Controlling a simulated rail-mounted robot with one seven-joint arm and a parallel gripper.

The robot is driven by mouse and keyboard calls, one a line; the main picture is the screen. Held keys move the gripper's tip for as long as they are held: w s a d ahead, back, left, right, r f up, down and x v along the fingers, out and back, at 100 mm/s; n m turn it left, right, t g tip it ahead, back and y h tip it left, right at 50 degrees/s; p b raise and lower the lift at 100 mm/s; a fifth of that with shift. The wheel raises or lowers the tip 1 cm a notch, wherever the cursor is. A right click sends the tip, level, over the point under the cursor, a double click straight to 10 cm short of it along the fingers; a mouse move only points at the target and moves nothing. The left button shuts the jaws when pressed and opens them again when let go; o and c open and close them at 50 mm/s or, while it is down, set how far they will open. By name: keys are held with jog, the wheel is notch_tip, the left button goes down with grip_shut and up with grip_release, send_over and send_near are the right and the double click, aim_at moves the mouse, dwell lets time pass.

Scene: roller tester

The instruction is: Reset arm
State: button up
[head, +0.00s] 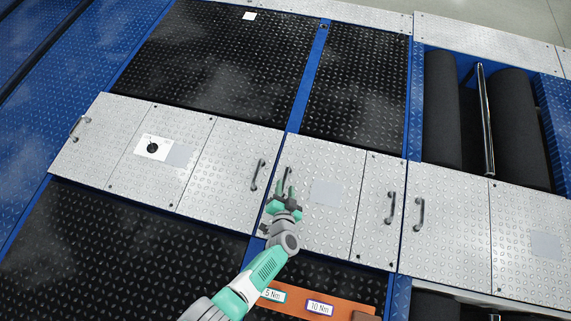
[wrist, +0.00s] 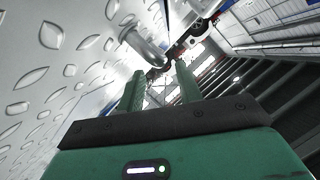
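My gripper (head: 284,187) is at the middle of the head view, over the silver diamond-plate cover (head: 335,220). Its two green fingers are apart with nothing between them. A dark handle (head: 288,174) on that cover is close beyond the fingertips. In the wrist view my gripper (wrist: 160,80) also shows its fingers spread, with a metal handle (wrist: 143,46) near the left finger. Whether the finger touches this handle I cannot tell. My green and grey arm reaches in from the bottom of the head view.
An orange-brown board (head: 345,308) with 5 Nm and 10 Nm labels lies below the cover, partly behind my arm. Another handle (head: 258,175) is just left of my gripper. Dark rollers (head: 443,105) are at the upper right. A white patch with a black knob (head: 152,147) is at left.

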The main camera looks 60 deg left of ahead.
jog(key=v, duration=0.3)
jog(key=shift+r+p, duration=0.1)
jog(key=shift+p, duration=0.25)
jog(key=shift+w+a, duration=0.1)
